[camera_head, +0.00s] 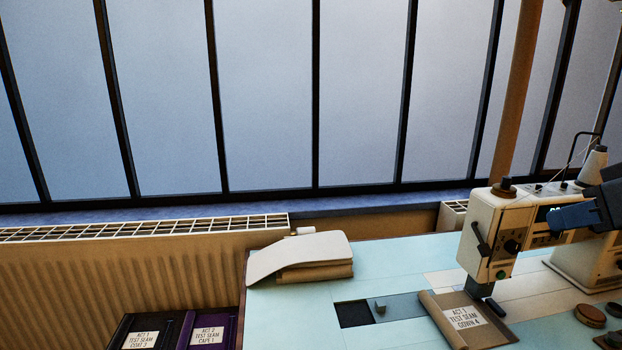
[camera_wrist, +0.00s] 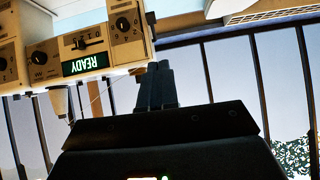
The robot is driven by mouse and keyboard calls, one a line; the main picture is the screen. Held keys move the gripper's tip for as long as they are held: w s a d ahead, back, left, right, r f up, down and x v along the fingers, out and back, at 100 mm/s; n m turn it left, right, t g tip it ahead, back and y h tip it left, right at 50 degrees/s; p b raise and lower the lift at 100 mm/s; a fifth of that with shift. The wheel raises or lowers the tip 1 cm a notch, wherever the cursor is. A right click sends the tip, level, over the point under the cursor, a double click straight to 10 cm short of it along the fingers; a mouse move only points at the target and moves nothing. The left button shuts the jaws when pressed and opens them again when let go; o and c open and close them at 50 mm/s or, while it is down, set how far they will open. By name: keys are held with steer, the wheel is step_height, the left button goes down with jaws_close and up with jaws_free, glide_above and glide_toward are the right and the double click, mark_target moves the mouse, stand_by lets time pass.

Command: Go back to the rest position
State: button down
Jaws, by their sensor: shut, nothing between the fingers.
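My gripper (camera_head: 556,217) shows at the right edge of the head view, dark, in front of the cream sewing machine's (camera_head: 484,245) upper body. In the wrist view its two dark fingers (camera_wrist: 160,72) are together with nothing between them. That view is upside down and shows the machine's panel with dials (camera_wrist: 122,25) and a green display reading READY. From these pictures I cannot tell whether the gripper touches the machine. Most of my arm is out of view.
A brown swatch labelled ACT 3 TEST SEAM GOWN 4 (camera_head: 464,317) lies by the machine's foot on the pale table (camera_head: 300,318). Folded cream cloth (camera_head: 300,256) lies at the table's back left. Labelled trays (camera_head: 173,318), a radiator (camera_head: 130,265), a thread cone (camera_head: 594,165) and brown discs (camera_head: 590,315) also show.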

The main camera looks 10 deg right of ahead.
steer(key=w+a+f+m+t+y+p, duration=0.1)
steer(key=a+f+m+t, duration=0.2)
steer(key=a, duration=0.5)
steer(key=a+f+m+t+y+p, duration=0.1)
steer(key=a+f+m+t, duration=0.2)
steer(key=a, duration=0.4)
steer(key=s+a+f+h+p, duration=0.1)
steer(key=s+a+f+h, duration=0.3)
steer(key=s+f, duration=0.7)
steer(key=s+n+g+y+p, duration=0.1)
steer(key=s+n, duration=0.5)
steer(key=s, duration=1.7)
steer(key=shift+s+d+y+p, duration=0.3)
steer(key=shift+s+d, duration=0.1)
steer(key=shift+d, duration=0.05)
